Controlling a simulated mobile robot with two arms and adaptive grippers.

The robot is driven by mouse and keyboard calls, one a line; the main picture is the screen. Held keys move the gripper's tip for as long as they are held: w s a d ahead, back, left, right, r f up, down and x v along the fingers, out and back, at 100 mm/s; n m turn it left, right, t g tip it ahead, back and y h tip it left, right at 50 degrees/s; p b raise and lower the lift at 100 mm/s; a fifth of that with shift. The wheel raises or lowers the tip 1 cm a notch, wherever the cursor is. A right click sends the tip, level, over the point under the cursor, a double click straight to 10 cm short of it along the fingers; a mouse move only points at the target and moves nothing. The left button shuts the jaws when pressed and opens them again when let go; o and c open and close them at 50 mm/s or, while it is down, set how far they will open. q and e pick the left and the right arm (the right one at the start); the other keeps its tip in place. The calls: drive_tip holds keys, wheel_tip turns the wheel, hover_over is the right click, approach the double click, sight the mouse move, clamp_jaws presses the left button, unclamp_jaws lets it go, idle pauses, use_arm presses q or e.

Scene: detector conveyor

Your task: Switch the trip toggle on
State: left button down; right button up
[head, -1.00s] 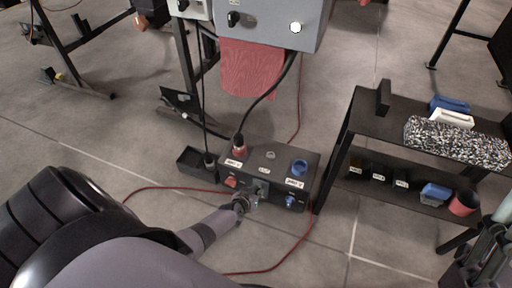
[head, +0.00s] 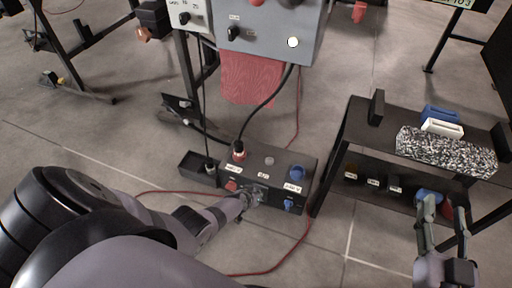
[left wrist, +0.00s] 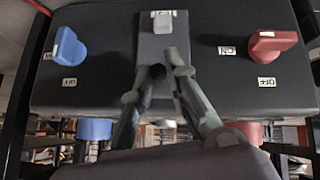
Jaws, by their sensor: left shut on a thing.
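The black control box (head: 275,163) stands on the floor, with a red knob (head: 231,186) and a blue knob (head: 289,204) on its front. In the left wrist view its front fills the picture, with the blue knob (left wrist: 68,46) left and the red knob (left wrist: 270,44) right. Between them is the grey toggle plate (left wrist: 160,42). My left gripper (head: 256,196) is at this plate, fingers (left wrist: 165,72) nearly together, shut on the trip toggle, whose lever is mostly hidden by the fingertips. My right gripper (head: 443,200) is open and empty by the shelf.
A black shelf table (head: 375,140) at right holds a speckled block (head: 445,152) and blue and white parts. A grey cabinet (head: 275,40) stands behind the box. A small black tray (head: 195,170) is left of the box. A red cable (head: 290,250) runs over the floor.

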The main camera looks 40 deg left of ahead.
drive_tip(key=shift+f, duration=0.3)
use_arm(q)
drive_tip(key=c, duration=1.6)
unclamp_jaws()
drive_tip(key=shift+o, duration=0.2)
drive_tip(key=shift+d, duration=0.1)
drive_tip(key=v, duration=0.7)
drive_tip(key=shift+s+r, duration=0.15)
drive_tip(key=shift+r, duration=0.1)
